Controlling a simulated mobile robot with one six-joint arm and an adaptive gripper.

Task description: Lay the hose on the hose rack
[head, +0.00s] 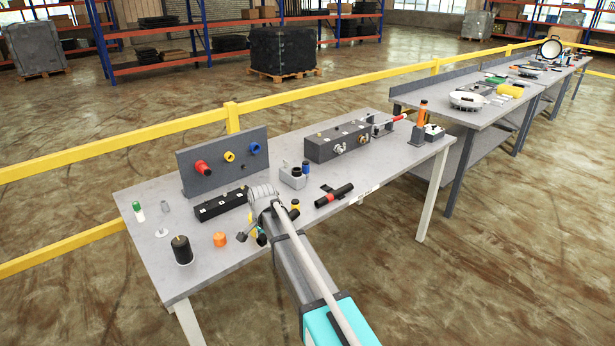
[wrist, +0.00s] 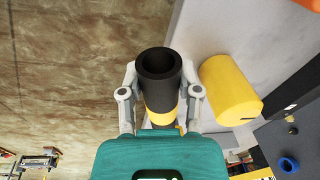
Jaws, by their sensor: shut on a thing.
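In the wrist view my gripper (wrist: 160,100) is shut on a short black hollow cylinder (wrist: 160,68) with a yellow band (wrist: 162,119). One finger is on each side, and the open end faces away from my palm. I cannot tell whether this cylinder is part of the hose. In the head view my gripper is over the front of the near table (head: 392,158), with its fingertips partly hidden by my arm. A black tube with a red end (head: 334,195) lies right of it. I cannot identify the hose rack for certain.
A yellow cylinder (wrist: 230,88) is close to the right of my gripper in the wrist view. A grey panel with red, yellow and blue fittings (head: 202,178), a black box (head: 219,204) and an orange piece (head: 220,239) are on the near table. A yellow railing (head: 275,101) runs behind.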

